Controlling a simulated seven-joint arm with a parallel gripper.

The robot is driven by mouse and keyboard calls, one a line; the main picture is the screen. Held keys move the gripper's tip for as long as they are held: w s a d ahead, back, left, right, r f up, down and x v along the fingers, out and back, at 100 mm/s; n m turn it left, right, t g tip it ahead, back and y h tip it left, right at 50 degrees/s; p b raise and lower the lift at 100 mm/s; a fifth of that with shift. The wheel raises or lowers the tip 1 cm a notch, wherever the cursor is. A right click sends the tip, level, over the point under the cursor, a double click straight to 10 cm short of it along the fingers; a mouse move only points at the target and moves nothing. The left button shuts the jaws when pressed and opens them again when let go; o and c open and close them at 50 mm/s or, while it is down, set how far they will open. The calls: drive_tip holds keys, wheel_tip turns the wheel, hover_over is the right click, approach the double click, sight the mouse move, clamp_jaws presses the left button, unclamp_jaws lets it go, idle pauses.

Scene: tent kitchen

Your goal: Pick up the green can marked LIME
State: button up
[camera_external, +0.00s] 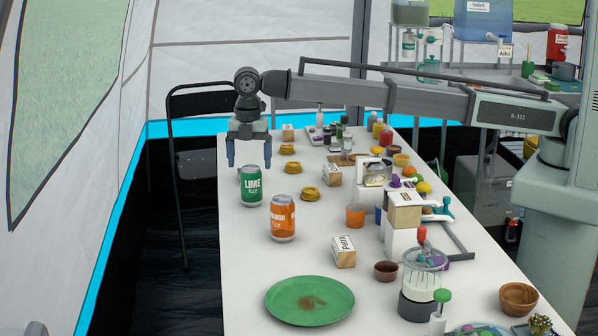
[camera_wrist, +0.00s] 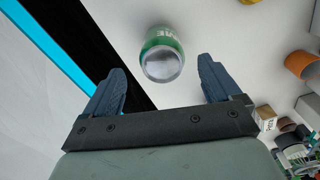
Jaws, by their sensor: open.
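The green can marked LIME (camera_external: 251,187) stands upright on the white table near its left edge. In the wrist view the can (camera_wrist: 162,58) shows its silver top, ahead of the fingertips and between their lines. My gripper (camera_external: 250,155) is open and empty, with its blue fingers pointing down. In the external view the fingers are just above and behind the can, overlapping its top in the picture. In the wrist view the two fingers (camera_wrist: 163,75) are spread wide, and neither visibly touches the can.
An orange can (camera_external: 283,219) stands close to the right and in front of the green can. A green plate (camera_external: 309,300) lies at the front. The table's left edge is close to the can.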

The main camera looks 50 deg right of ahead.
sight(252, 184)
drive_tip(key=shift+s+d+f, duration=0.1)
drive_tip(key=shift+d+f, duration=0.05)
drive_tip(key=shift+f, duration=3.8)
drive_tip(key=c, duration=1.1)
